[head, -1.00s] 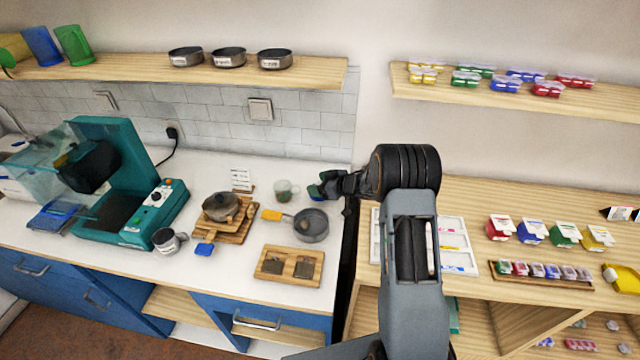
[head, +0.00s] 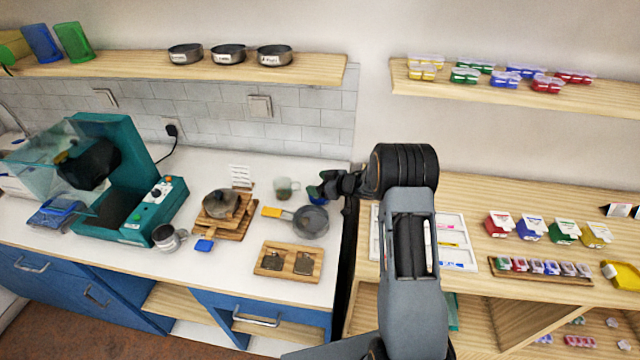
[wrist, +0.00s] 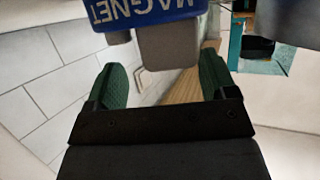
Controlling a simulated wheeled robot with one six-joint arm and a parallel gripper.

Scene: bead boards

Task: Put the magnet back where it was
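The magnet is a blue block with upside-down white lettering "MAGNET" and a grey part; it fills the top of the wrist view (wrist: 150,12). In the head view it shows as a small blue shape (head: 314,190) at the end of my arm. The contact faces are partly hidden.
Near the gripper are a glass mug (head: 286,188) and a pan (head: 310,222) with a yellow handle. A teal machine (head: 150,205) stands left. A wooden shelf (head: 180,72) hangs above. Right of the gap, a wooden bench (head: 465,195) bears a white tray (head: 468,240) and colored boxes.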

